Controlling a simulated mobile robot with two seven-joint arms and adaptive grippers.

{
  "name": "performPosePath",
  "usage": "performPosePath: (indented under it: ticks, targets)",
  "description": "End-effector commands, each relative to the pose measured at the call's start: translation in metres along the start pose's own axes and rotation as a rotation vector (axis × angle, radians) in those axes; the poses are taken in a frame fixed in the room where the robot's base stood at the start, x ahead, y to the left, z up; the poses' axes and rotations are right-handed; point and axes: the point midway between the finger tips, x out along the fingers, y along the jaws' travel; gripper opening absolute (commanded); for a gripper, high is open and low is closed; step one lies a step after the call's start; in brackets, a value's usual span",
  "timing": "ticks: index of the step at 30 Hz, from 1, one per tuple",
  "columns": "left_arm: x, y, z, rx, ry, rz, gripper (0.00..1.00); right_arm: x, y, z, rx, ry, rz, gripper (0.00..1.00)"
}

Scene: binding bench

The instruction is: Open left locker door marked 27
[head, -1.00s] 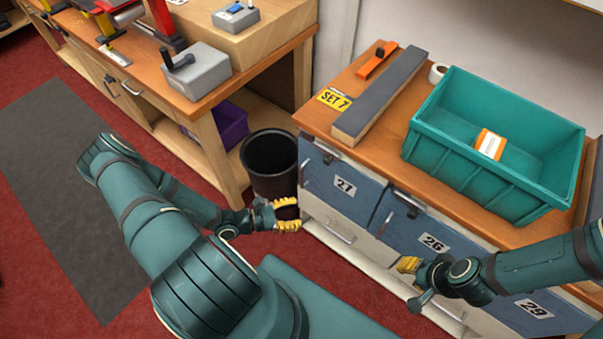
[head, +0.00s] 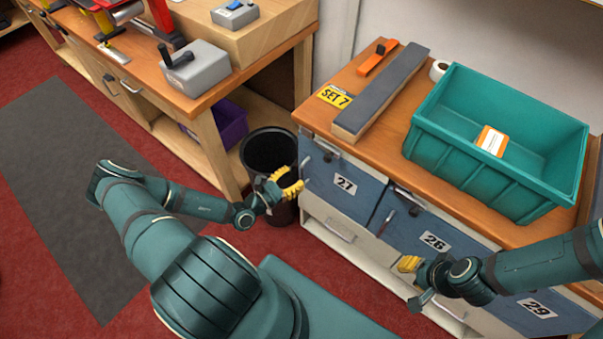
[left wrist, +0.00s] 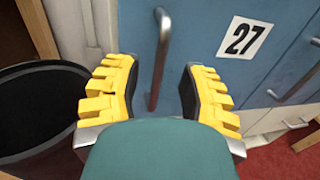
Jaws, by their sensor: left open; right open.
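The blue locker door marked 27 (head: 338,197) is on the left of the cabinet front and looks shut. Its grey bar handle (head: 305,168) stands upright near the door's left edge. In the left wrist view the handle (left wrist: 160,60) shows between my yellow fingers, with the 27 label (left wrist: 245,38) to the right. My left gripper (head: 289,182) is open, in front of the handle; I cannot tell whether the fingers reach around it. My right gripper (head: 411,277) is open, low in front of the door marked 26 (head: 420,235).
A black bin (head: 268,152) stands on the floor just left of the cabinet and close to my left gripper. A teal crate (head: 480,175), a grey-topped bar (head: 380,92) and an orange tool (head: 377,58) rest on the cabinet top. A wooden bench (head: 228,85) stands behind left.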

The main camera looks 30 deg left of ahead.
Motion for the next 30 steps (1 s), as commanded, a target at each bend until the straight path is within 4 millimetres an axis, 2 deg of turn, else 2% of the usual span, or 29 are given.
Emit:
performPosePath:
  ticks: [3,7,18,19,21,23,30]
  targets:
    - [0.018,-0.001,-0.001,-0.001,-0.001,-0.001,0.41,0.004,0.001,0.000,0.000,0.002,0.000,0.34]
    - [0.029,0.000,0.000,0.000,-0.001,-0.001,0.41,0.005,0.002,-0.001,0.000,0.003,0.000,0.34]
    - [0.035,0.000,0.000,0.000,0.000,0.000,0.41,0.005,0.002,-0.001,0.000,0.003,0.000,0.34]
    - [0.035,0.000,0.000,0.000,0.000,0.000,0.44,0.005,0.002,-0.001,0.000,0.003,0.000,0.34]
    - [0.035,0.000,0.000,0.000,0.000,-0.001,0.20,0.005,0.002,-0.001,0.000,0.003,0.000,0.34]
    - [0.035,0.000,0.000,0.000,0.000,-0.001,0.00,0.005,0.002,-0.001,0.000,0.003,0.000,0.34]
    - [0.035,0.000,0.000,0.000,0.000,0.000,0.00,0.005,0.002,-0.001,0.000,0.003,0.000,0.34]
